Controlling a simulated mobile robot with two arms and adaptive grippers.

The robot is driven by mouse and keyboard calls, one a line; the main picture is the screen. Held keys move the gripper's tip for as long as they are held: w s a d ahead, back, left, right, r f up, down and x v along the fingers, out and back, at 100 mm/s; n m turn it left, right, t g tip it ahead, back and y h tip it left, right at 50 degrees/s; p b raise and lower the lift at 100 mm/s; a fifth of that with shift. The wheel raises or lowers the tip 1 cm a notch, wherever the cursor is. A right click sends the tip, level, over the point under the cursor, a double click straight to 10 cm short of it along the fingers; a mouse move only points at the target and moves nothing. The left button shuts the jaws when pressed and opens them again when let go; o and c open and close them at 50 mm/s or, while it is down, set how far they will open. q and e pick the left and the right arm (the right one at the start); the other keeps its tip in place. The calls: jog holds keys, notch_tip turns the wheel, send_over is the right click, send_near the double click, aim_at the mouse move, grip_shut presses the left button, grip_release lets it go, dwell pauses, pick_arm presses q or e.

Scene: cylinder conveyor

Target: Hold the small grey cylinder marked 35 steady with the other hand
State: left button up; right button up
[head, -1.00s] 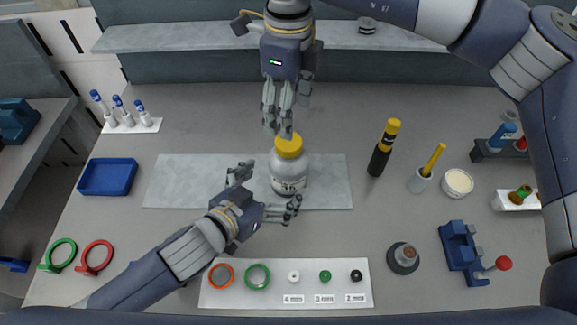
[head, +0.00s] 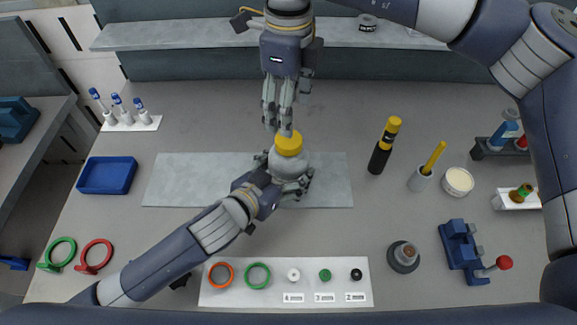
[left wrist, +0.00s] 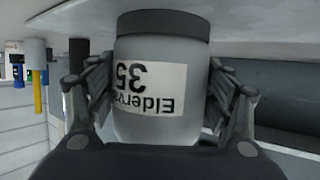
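The small grey cylinder (head: 292,165) looks like a jar with a yellow cap (head: 289,143) and stands upright on the light grey mat. In the left wrist view the cylinder (left wrist: 160,115) fills the middle, its label upside down with "35" readable. My left gripper (head: 284,174) has its fingers around the cylinder's body. In the left wrist view its fingers (left wrist: 162,85) lie close against both sides with no clear gap. My right gripper (head: 283,129) comes from above, its fingertips at the yellow cap. Its finger spacing is unclear from here.
The pale mat (head: 180,180) is otherwise bare. A blue tray (head: 107,161) is at the left. A white board with rings and small knobs (head: 310,300) lies in front. A black-and-yellow tube (head: 381,150) and a white cup (head: 420,180) stand right of the mat.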

aim_at(289, 139)
pick_arm(q)
jog(key=c, duration=0.8)
pick_arm(e)
jog(key=m, duration=1.3)
jog(key=shift+m, duration=0.3)
pick_arm(q)
jog(key=shift+f, duration=0.1)
pick_arm(e)
jog(key=m, duration=0.3)
jog(key=shift+m, duration=0.4)
jog(key=m, duration=0.3)
jog(key=shift+m, duration=0.3)
jog(key=m, duration=0.5)
jog(key=shift+m, duration=0.4)
jog(key=shift+f, duration=4)
